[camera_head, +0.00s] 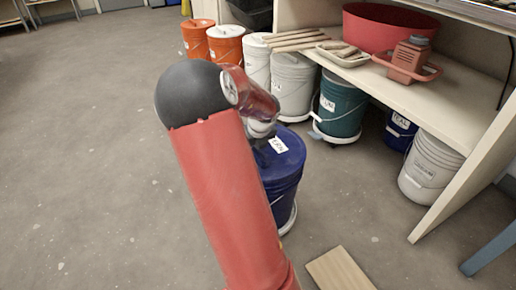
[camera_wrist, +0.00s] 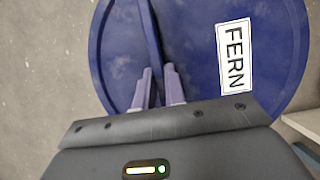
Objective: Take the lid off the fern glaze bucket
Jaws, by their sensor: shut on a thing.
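The fern glaze bucket (camera_head: 283,190) is dark blue and stands upright on the floor, right of my arm. Its round blue lid (camera_head: 292,157) appears level on top; I cannot tell whether there is a gap under it. The lid (camera_wrist: 185,45) fills most of the wrist view, with a white "FERN" label (camera_wrist: 235,55). A narrow blue handle (camera_wrist: 148,28) runs across the lid. My gripper (camera_wrist: 159,70) is over the lid, its two pale fingers shut on that handle. In the head view my arm hides the bucket's left side and the gripper is mostly hidden.
Orange buckets (camera_head: 226,46), a grey bucket (camera_head: 294,82) and a teal bucket (camera_head: 341,104) stand behind, by and under a shelf (camera_head: 440,99). A wooden board (camera_head: 340,270) lies on the floor in front. The floor to the left is clear.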

